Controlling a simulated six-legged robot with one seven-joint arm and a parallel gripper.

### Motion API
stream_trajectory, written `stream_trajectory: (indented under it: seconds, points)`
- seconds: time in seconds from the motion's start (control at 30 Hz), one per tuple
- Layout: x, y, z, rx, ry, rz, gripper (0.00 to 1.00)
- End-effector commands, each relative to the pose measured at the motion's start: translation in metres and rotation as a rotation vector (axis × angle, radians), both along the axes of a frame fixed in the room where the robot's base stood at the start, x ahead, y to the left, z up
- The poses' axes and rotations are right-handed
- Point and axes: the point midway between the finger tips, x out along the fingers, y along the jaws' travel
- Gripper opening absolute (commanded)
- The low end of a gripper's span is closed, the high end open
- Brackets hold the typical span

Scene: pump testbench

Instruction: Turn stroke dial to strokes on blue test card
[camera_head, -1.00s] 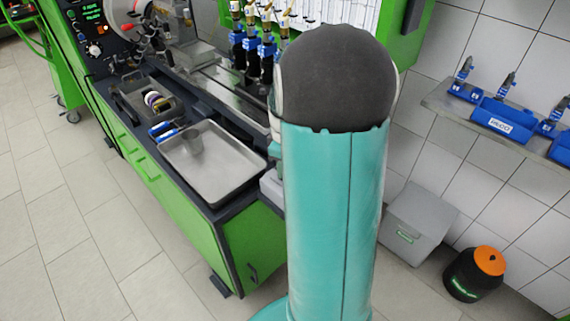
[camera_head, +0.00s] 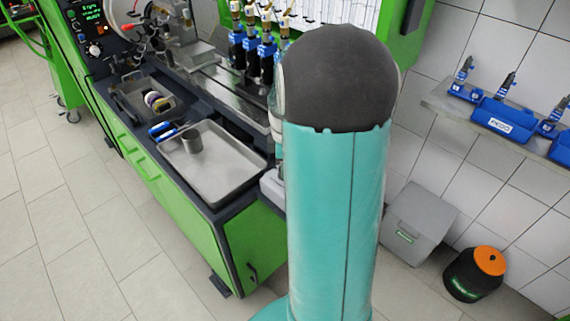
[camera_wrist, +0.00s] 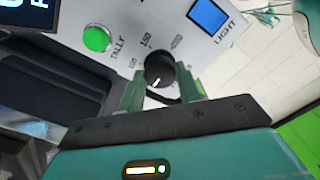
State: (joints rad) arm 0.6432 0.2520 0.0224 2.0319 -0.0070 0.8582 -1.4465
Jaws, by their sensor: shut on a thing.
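A round black dial (camera_wrist: 159,68) with a pale pointer line sits on a grey panel in the wrist view. Printed numbers around it appear to include 100 and 150; the others are hard to read. The pointer line is at the dial's lower edge, towards my gripper. My gripper (camera_wrist: 160,92) has one finger on each side of the dial's lower part and is shut on it. In the head view my teal arm stands in front and my gripper is hidden. I cannot make out a blue test card in either view.
A green button marked TALLY (camera_wrist: 97,39) and a blue button marked LIGHT (camera_wrist: 208,14) flank the dial. A wall shelf (camera_head: 455,108) is at right. Tiled floor is clear at left.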

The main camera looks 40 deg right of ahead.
Motion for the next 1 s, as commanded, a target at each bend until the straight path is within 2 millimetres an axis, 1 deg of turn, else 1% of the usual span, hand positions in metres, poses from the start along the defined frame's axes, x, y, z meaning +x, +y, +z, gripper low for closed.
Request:
stream_trajectory:
  seconds: [0.17,0.2,0.27,0.3,0.57,0.67,0.77,0.83,1.0]
  points:
    - [0.0,0.0,0.001,-0.002,-0.001,0.001,0.11]
    - [0.0,0.0,0.001,-0.002,-0.001,0.0,0.42]
    - [0.0,0.0,0.001,-0.002,-0.001,0.0,0.54]
    - [0.0,0.0,0.001,-0.001,-0.001,0.0,0.56]
    - [0.0,0.0,0.001,-0.001,-0.001,-0.001,0.56]
    - [0.001,-0.001,0.006,-0.002,-0.002,-0.001,0.56]
    - [0.001,-0.001,0.019,-0.003,-0.004,-0.001,0.56]
    - [0.001,-0.001,0.032,-0.004,-0.004,-0.001,0.56]
    - [0.001,-0.001,0.07,-0.004,-0.004,-0.001,0.56]
